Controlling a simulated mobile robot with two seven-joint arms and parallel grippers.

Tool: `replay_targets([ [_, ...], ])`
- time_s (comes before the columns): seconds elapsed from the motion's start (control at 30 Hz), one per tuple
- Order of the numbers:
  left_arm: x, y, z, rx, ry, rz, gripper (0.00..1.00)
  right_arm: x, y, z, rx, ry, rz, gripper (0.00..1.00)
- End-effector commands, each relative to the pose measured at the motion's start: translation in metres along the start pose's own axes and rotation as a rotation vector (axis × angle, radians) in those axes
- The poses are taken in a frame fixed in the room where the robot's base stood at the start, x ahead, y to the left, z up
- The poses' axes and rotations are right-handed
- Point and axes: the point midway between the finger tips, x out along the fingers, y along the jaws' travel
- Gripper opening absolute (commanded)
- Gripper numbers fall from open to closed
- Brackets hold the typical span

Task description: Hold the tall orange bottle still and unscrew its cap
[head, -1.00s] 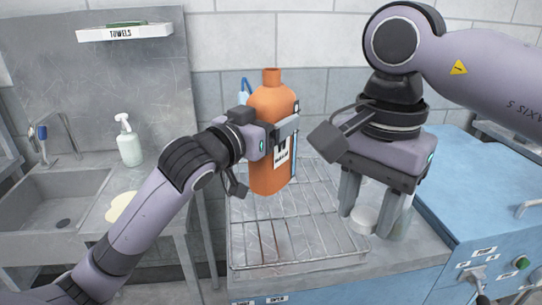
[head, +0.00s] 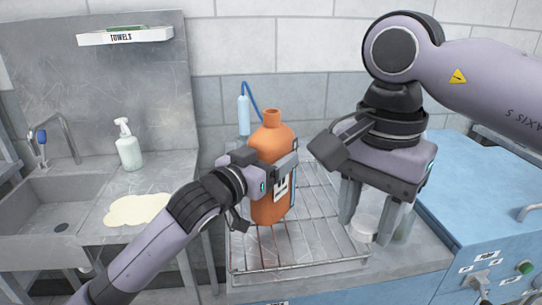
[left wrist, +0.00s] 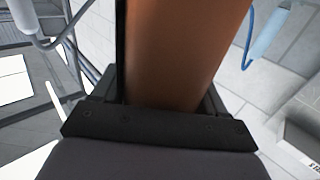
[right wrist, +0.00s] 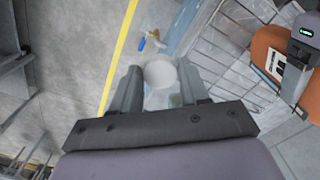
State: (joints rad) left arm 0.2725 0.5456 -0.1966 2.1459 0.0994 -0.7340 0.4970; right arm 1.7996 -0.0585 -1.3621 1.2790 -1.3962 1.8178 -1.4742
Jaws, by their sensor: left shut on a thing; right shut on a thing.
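The tall orange bottle (head: 268,210) is upright over the wire rack, with a white and dark label and a bare orange neck. I cannot tell whether its base touches the rack. My left gripper (head: 279,164) is shut around its upper body; the orange wall (left wrist: 185,50) fills the left wrist view. My right gripper (head: 366,229) is to the right of the bottle, pointing down, apart from it. It is shut on a round white cap (right wrist: 160,73), which also shows between the fingers in the head view (head: 364,226).
The wire rack (head: 300,262) sits on the counter, with a blue cabinet (head: 470,210) on the right. A clear container (head: 405,228) is partly hidden behind the right fingers. A soap bottle (head: 128,150) and pale puddle (head: 138,210) lie near the sink (head: 40,200).

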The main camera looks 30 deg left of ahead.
Motion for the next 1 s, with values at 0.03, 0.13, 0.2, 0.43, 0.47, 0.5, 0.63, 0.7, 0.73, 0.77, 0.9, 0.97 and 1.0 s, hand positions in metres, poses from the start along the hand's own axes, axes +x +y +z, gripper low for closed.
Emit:
replay_targets([
  [0.03, 0.0, 0.0, -0.001, 0.001, 0.007, 0.0, 0.0, 0.001, 0.0, 0.0, 0.0, 0.0, 0.0, 0.08],
  [0.13, 0.0, 0.0, 0.002, 0.0, -0.001, -0.001, 0.99, 0.001, 0.0, 0.0, 0.0, 0.0, 0.0, 0.08],
  [0.2, 0.0, 0.0, 0.002, 0.0, -0.001, -0.001, 0.99, 0.001, 0.0, 0.0, 0.0, 0.0, 0.0, 0.08],
  [0.43, 0.0, 0.0, 0.0, 0.0, -0.001, 0.0, 0.99, 0.0, 0.0, 0.0, 0.0, 0.0, 0.0, 0.08],
  [0.47, 0.0, 0.0, -0.002, 0.0, 0.0, 0.0, 0.99, -0.001, 0.0, 0.0, 0.0, 0.0, 0.0, 0.08],
  [0.5, -0.002, 0.0, -0.001, 0.0, -0.001, 0.0, 0.99, 0.0, 0.0, 0.0, 0.0, 0.0, 0.0, 0.08],
  [0.63, -0.015, 0.0, 0.001, -0.001, -0.003, 0.0, 0.99, 0.002, 0.0, 0.0, 0.0, 0.0, 0.0, 0.08],
  [0.7, -0.025, 0.0, 0.001, 0.0, -0.002, 0.0, 0.99, 0.004, 0.0, 0.0, 0.0, 0.0, 0.0, 0.08],
  [0.73, -0.03, 0.0, 0.001, 0.0, -0.002, 0.001, 0.99, 0.004, 0.0, 0.0, 0.0, 0.0, 0.0, 0.08],
  [0.77, -0.035, 0.0, 0.001, 0.0, -0.003, 0.001, 0.99, 0.005, 0.0, 0.0, 0.0, 0.0, 0.0, 0.08],
  [0.9, -0.06, 0.0, 0.001, 0.001, -0.003, 0.001, 0.99, 0.009, 0.0, 0.0, 0.0, 0.0, 0.0, 0.08],
  [0.97, -0.07, 0.0, 0.001, 0.0, -0.002, -0.001, 0.99, 0.01, 0.0, 0.0, 0.0, 0.0, 0.0, 0.08],
  [1.0, -0.077, 0.0, 0.001, -0.001, -0.003, 0.0, 0.99, 0.011, 0.0, 0.0, 0.0, 0.0, 0.0, 0.08],
])
